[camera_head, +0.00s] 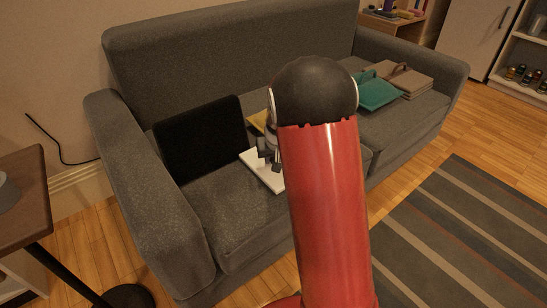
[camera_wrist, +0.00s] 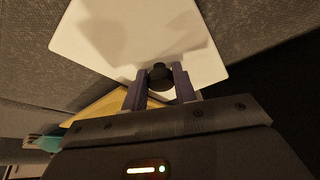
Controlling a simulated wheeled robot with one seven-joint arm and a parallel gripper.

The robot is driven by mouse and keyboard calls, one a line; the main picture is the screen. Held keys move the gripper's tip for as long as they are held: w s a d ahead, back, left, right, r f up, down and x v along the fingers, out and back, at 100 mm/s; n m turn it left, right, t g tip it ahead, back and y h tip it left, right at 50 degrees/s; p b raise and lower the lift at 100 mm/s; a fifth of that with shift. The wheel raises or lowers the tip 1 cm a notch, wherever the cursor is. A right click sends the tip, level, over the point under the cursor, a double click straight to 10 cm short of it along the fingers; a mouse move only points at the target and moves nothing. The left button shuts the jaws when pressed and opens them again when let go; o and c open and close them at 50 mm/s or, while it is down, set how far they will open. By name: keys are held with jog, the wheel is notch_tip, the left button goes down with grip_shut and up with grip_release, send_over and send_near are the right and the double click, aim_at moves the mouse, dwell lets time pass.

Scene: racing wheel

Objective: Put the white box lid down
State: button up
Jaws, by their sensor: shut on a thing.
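The white box lid (camera_head: 262,170) is over the seat of the grey sofa, partly hidden behind my red arm in the head view. In the wrist view the lid (camera_wrist: 140,38) fills the upper middle as a flat white panel with a dark round knob (camera_wrist: 160,76). My gripper (camera_wrist: 160,88) is shut on the knob, with one finger on each side of it. In the head view my gripper (camera_head: 268,154) shows at the lid's far side. I cannot tell whether the lid touches the cushion.
A black panel (camera_head: 203,137) leans against the sofa back (camera_head: 190,60), left of the lid. A yellow thing (camera_head: 258,121) is behind my gripper. Green (camera_head: 378,92) and brown (camera_head: 405,78) items lie on the right seat. The front left seat (camera_head: 232,215) is clear.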

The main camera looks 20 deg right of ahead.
jog(key=shift+f, duration=0.1)
jog(key=o, duration=0.6)
jog(key=shift+f, duration=0.15)
jog(key=shift+c, duration=0.2)
jog(key=o, duration=0.5)
jog(key=shift+c, duration=0.2)
